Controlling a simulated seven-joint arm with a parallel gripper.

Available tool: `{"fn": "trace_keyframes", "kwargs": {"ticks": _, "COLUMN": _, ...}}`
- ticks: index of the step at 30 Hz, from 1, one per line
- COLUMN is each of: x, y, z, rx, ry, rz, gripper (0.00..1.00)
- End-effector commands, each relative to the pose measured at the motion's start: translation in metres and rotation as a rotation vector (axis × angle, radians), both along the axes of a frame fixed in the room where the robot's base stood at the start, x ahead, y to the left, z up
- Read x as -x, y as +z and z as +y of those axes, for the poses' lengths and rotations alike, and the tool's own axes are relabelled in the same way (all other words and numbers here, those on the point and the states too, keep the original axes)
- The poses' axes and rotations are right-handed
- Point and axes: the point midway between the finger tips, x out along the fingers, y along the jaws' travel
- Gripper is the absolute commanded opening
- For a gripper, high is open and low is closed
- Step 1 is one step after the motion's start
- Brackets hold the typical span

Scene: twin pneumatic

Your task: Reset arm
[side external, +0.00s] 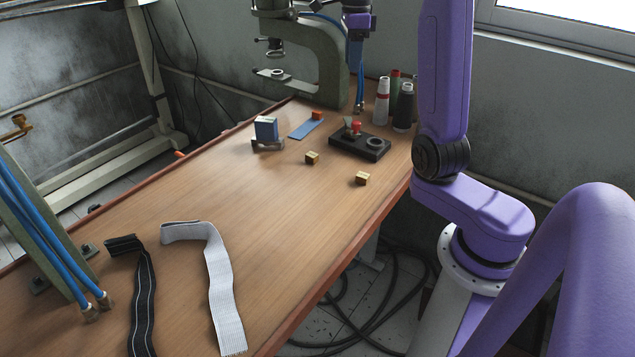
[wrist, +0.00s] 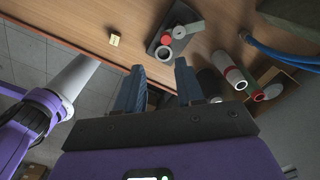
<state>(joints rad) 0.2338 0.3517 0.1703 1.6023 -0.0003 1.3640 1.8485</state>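My gripper (wrist: 160,64) is open in the wrist view, with a clear gap between its two blue-grey fingers and nothing held. It is over the table's edge, with a black fixture (wrist: 165,48) beyond the fingertips.
White (side external: 222,285) and black (side external: 143,300) straps lie in front. The table's middle is clear.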

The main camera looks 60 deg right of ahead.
Motion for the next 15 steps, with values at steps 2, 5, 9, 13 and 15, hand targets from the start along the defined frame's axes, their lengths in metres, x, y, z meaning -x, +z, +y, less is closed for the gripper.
{"fn": "trace_keyframes", "kwargs": {"ticks": 2, "x": -0.007, "y": -0.003, "z": 0.021, "rx": 0.001, "ry": 0.146, "rz": -0.001, "gripper": 0.37}}
{"fn": "trace_keyframes", "kwargs": {"ticks": 5, "x": -0.012, "y": -0.008, "z": 0.049, "rx": 0.002, "ry": 0.351, "rz": -0.002, "gripper": 0.37}}
{"fn": "trace_keyframes", "kwargs": {"ticks": 9, "x": -0.013, "y": -0.015, "z": 0.087, "rx": 0.004, "ry": 0.632, "rz": -0.003, "gripper": 0.37}}
{"fn": "trace_keyframes", "kwargs": {"ticks": 13, "x": -0.008, "y": -0.022, "z": 0.122, "rx": 0.006, "ry": 0.894, "rz": -0.004, "gripper": 0.37}}
{"fn": "trace_keyframes", "kwargs": {"ticks": 15, "x": -0.003, "y": -0.025, "z": 0.139, "rx": 0.006, "ry": 1.033, "rz": -0.005, "gripper": 0.37}}
